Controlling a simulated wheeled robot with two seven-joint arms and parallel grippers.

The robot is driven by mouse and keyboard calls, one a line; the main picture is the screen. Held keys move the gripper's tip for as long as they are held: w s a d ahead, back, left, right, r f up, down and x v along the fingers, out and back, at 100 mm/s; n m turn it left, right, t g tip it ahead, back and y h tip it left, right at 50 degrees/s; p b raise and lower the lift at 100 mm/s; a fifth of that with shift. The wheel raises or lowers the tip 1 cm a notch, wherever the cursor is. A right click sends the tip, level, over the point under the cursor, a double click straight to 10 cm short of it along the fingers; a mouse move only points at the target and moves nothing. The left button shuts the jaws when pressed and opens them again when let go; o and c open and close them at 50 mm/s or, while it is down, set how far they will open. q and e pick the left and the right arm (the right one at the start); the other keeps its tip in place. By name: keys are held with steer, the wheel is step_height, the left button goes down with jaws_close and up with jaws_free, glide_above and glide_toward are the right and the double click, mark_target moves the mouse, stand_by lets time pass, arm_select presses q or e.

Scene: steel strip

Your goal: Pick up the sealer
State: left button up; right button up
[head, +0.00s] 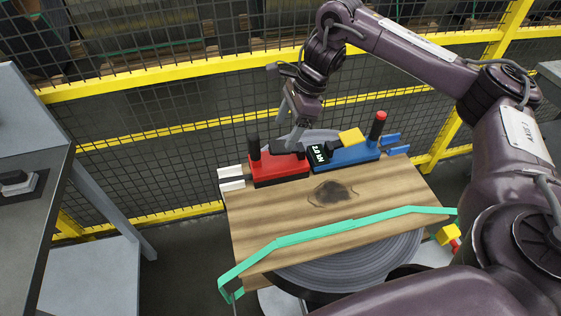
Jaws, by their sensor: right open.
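A red tool (278,169) with an upright black handle and pale jaws at its left end sits on the far edge of a wooden board. Beside it on the right is a blue tool (347,156) with a red-topped black handle, a yellow block and blue prongs. A dark display reading about 2.0 kN sits where the two meet. I cannot tell for certain which is the sealer. My right gripper (297,138) is open, pointing down over the red tool's right part. It partly hides that part, and contact is unclear. My left gripper is out of view.
The wooden board (262,214) lies over a grey coil of strip (352,264), with a green strap (330,232) across its front. A yellow-railed mesh fence (150,82) stands close behind. A grey bench (40,215) is at left.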

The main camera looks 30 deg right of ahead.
mark_target(276, 145)
step_height(276, 145, down, 2)
steer(key=shift+w+a+f, duration=0.1)
steer(key=shift+a, duration=0.05)
steer(key=shift+a+f, duration=0.45)
steer(key=shift+a, duration=0.2)
steer(key=shift+s+p+x, duration=0.2)
steer(key=shift+p+x, duration=0.15)
steer(key=shift+x, duration=1.7)
jaws_close()
steer(key=shift+w+r, duration=0.15)
